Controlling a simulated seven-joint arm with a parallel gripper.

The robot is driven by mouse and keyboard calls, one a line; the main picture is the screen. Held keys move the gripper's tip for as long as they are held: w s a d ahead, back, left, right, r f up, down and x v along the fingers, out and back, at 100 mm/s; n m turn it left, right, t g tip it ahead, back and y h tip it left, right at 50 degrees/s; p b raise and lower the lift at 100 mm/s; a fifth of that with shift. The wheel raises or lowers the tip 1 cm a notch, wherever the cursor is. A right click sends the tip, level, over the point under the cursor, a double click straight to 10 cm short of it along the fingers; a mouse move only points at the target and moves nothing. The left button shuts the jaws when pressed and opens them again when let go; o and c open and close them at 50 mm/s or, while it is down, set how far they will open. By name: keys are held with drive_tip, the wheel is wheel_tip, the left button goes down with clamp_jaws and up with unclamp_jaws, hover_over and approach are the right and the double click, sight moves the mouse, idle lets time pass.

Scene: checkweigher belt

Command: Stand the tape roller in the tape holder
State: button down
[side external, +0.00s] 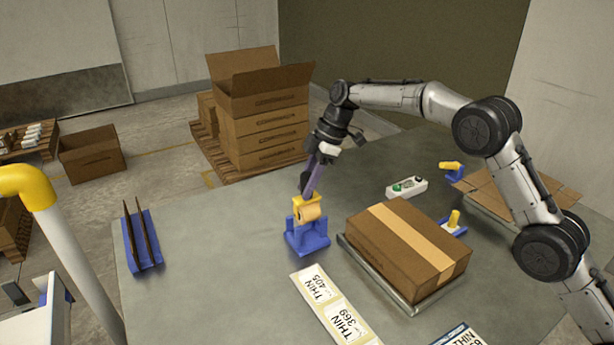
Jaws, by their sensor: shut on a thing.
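The tape roller (309,211) has a yellow body and a tan roll of tape. It is upright at the blue tape holder (308,243), which stands on the grey table left of the carton. My gripper (306,190) reaches down from above and is shut on the tape roller's upper part. The roller's lower end is at the holder's upright sides. I cannot tell from this view whether it rests fully in the holder. The grip itself is small and partly hidden.
A taped carton (405,248) sits on a metal plate (412,308) to the right. Label sheets (333,312) lie in front. A blue rack (142,243) with brown dividers stands left. A green-buttoned control box (407,187) is behind the carton. The table between rack and holder is clear.

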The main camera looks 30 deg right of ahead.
sight(307, 204)
drive_tip(key=shift+f, duration=2.8)
drive_tip(key=shift+c, duration=2.3)
unclamp_jaws()
drive_tip(key=v, duration=1.3)
drive_tip(key=shift+d+r, duration=0.15)
drive_tip(key=shift+r, duration=0.2)
